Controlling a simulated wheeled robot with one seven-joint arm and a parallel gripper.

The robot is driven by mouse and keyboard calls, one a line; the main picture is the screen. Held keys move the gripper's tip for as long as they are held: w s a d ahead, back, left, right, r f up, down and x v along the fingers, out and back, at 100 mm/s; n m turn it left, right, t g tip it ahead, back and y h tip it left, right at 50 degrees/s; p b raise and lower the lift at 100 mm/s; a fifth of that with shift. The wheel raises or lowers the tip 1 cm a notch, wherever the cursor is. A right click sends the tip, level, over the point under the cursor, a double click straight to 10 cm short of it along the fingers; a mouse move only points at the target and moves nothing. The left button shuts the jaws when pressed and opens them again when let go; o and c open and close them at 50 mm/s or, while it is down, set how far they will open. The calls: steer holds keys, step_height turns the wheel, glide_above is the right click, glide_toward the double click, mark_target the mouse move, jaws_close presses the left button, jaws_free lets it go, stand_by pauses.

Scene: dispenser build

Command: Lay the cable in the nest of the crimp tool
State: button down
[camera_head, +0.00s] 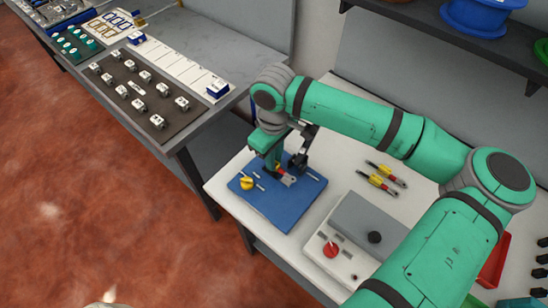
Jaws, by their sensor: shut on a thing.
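My gripper (279,168) is low over the blue board (268,211), near its back. It is shut on what looks like a cable, whose red and grey end (288,180) shows below the fingers. The fingers and arm hide the rest of it. I cannot tell whether it touches the board. The board carries a yellow knob (247,183) and several small pale pins. I cannot tell for sure which part is the crimp tool or its nest; a pale box with a grey top (368,222), a red knob (331,250) and a black knob stands to the right.
Red and green bins are at the right edge. A shelf with spools (473,18) is above. Another bench with a brown tray (125,108) is at the left.

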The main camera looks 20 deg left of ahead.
steer(key=shift+w, duration=0.15)
stand_by(0.4)
steer(key=shift+a+f, duration=0.1)
steer(key=shift+f, duration=0.05)
steer(key=shift+f, duration=0.4)
steer(key=shift+f, duration=0.4)
stand_by(1.8)
steer(key=c, duration=1.3)
jaws_free()
steer(key=shift+o, duration=0.2)
